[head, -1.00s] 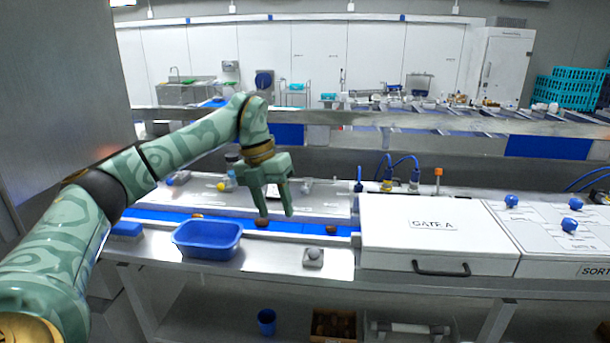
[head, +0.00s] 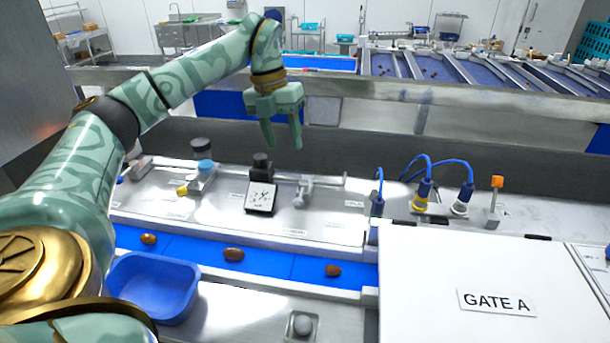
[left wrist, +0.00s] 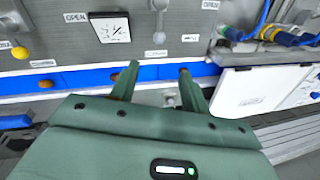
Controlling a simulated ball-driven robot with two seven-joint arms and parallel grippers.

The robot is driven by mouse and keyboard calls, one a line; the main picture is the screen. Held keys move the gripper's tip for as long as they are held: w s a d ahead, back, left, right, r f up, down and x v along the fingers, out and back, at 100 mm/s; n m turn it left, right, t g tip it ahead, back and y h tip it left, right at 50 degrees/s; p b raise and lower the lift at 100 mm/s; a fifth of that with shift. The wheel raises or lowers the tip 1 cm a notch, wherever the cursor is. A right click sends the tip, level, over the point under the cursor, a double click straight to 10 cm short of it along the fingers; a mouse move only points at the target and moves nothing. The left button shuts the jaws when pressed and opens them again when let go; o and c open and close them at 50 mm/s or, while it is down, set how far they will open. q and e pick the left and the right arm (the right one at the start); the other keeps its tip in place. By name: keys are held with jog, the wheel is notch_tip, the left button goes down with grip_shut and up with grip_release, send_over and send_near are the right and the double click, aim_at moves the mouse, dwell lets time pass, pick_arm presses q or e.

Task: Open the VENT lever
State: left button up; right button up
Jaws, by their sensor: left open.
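A silver lever valve (head: 303,193) stands on the steel panel behind the blue belt, its thin handle pointing right. It also shows at the top of the left wrist view (left wrist: 159,12). A second lever with a yellow knob (head: 183,190) is farther left; the knob also shows in the left wrist view (left wrist: 19,53). I cannot read which label says VENT. My left gripper (head: 283,146) is open and empty, above the panel and apart from both levers. In the left wrist view its fingertips (left wrist: 159,69) are spread below the silver lever. My right gripper is not in view.
A square gauge (head: 261,197) stands left of the silver lever. Blue-hosed fittings (head: 423,195) and the white GATE A cover (head: 450,275) are to the right. Brown dates (head: 233,254) lie on the blue belt (head: 285,264). A blue tub (head: 153,287) is in front.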

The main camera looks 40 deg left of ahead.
pick_arm(q)
send_near(298, 199)
jog(key=f, duration=0.2)
jog(key=d+f, duration=0.1)
jog(key=f, duration=0.5)
jog(key=shift+w+d, duration=0.15)
jog(key=shift+d, duration=0.05)
jog(key=shift+f, duration=0.65)
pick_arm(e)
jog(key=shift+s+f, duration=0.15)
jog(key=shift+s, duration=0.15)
pick_arm(q)
jog(key=shift+d, duration=0.1)
jog(key=c, duration=0.8)
grip_shut()
jog(key=shift+w, duration=0.1)
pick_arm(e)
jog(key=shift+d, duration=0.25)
